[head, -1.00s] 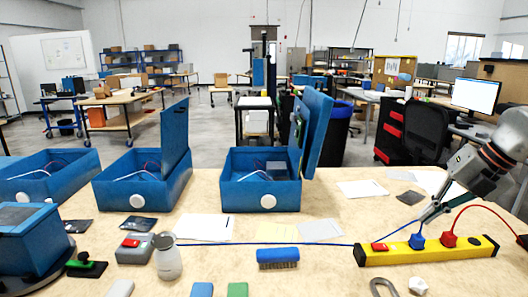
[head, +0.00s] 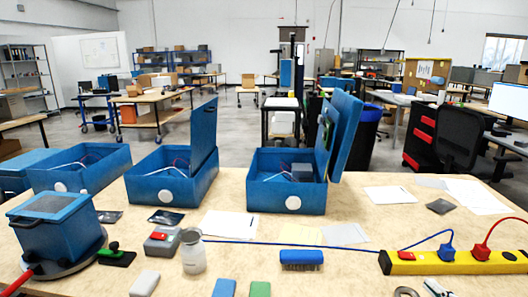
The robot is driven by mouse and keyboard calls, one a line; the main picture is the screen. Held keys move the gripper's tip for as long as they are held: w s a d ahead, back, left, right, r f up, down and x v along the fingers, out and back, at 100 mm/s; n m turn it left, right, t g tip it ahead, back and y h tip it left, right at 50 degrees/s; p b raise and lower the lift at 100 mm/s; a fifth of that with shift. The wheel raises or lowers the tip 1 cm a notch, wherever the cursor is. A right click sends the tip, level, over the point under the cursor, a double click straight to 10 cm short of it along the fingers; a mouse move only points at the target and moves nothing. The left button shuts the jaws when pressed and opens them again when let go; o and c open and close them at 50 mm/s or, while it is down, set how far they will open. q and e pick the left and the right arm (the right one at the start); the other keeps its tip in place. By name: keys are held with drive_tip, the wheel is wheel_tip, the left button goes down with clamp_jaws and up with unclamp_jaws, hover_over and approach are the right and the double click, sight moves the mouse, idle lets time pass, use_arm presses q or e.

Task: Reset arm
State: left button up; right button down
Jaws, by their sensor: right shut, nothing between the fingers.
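My right gripper (head: 437,288) shows only as a small grey tip at the bottom edge, in front of the yellow power strip; most of it is out of the picture. It is shut and holds nothing. The power strip (head: 404,267) lies at the right of the bench, with a red switch at its left end. A blue plug (head: 447,252) and a red plug (head: 481,251) stand upright in it, each with its cable. My left gripper is not in view.
Three open blue boxes (head: 265,197) stand along the back of the bench. A blue brush (head: 301,258), a clear bottle (head: 193,253) and a lidded blue unit (head: 60,240) are nearer. Papers (head: 390,195) lie flat at the back right.

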drive_tip(key=s+a+f+m+g+h, duration=0.3)
drive_tip(key=s+f+m+g, duration=0.15)
drive_tip(key=s+f, duration=0.45)
drive_tip(key=s+a+f+m+g+h, duration=0.2)
drive_tip(key=s+a+f+m+g, duration=0.25)
drive_tip(key=s, duration=0.75)
drive_tip(key=w+a+f+m+t+y+p, duration=0.1)
drive_tip(key=a+f+y, duration=0.5)
drive_tip(key=a+f, duration=0.7)
drive_tip(key=shift+w+a+f+m+t+y+p, duration=0.15)
drive_tip(key=shift+w+a+m+t+y+p, duration=0.3)
drive_tip(key=shift+w+m+t, duration=0.6)
